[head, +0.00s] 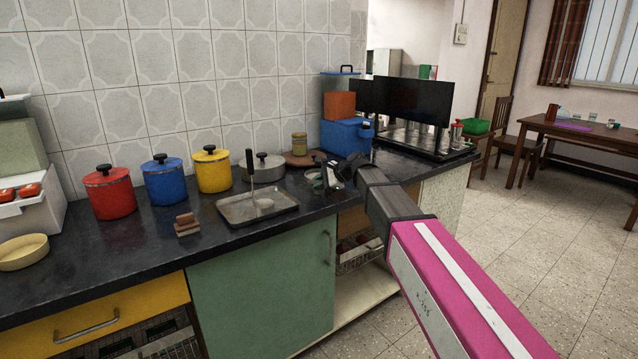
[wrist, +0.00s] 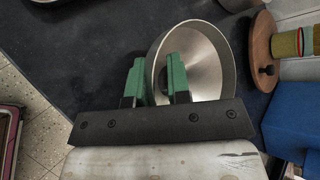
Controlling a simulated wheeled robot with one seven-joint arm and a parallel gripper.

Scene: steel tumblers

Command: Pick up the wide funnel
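The wide funnel (wrist: 210,52) is a round grey metal piece with a broad rim and smooth, shiny inner wall, seen from above in the wrist view. My gripper (wrist: 156,78) has two green fingers standing apart on either side of the funnel's left rim. The left finger is outside the rim and the right finger is over its inside. A gap shows between the fingers, and I cannot tell whether either touches the wall. In the head view my gripper (head: 328,173) is low over the dark counter, and it partly hides the funnel there.
A tray (head: 258,207) with an upright rod is left of my gripper. Red (head: 109,192), blue (head: 166,182) and yellow (head: 212,170) pots stand along the wall. A round wooden board (wrist: 262,47) and a blue box (head: 345,137) are close by. Small brown blocks (head: 187,224) lie near the front edge.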

